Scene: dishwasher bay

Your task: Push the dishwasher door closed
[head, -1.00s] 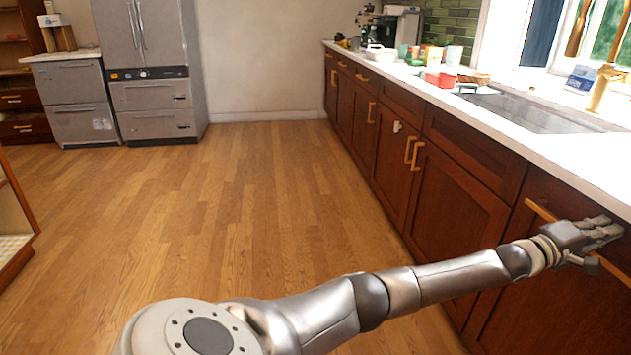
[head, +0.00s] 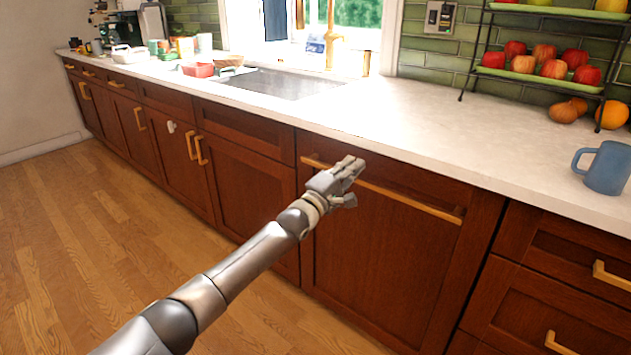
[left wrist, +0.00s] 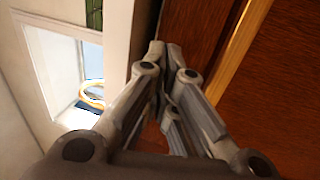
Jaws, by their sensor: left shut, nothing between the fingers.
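The dishwasher door (head: 385,255) is a dark wood panel with a long wooden bar handle (head: 410,201). It stands upright below the counter and looks about in line with the cabinet fronts beside it. My left gripper (head: 357,170) is shut and empty, in front of the upper part of the door, and covers part of the handle. I cannot tell whether it touches the door. In the left wrist view, the shut fingers (left wrist: 162,48) point along the dark wood, with the handle (left wrist: 238,50) to their right. My right gripper is out of view.
The white counter (head: 420,135) overhangs just above the door, with a sink (head: 280,83) set in it. A blue mug (head: 607,168) and a fruit rack (head: 545,78) stand at right. Drawers (head: 545,285) adjoin on the right. Open wooden floor (head: 80,240) lies at left.

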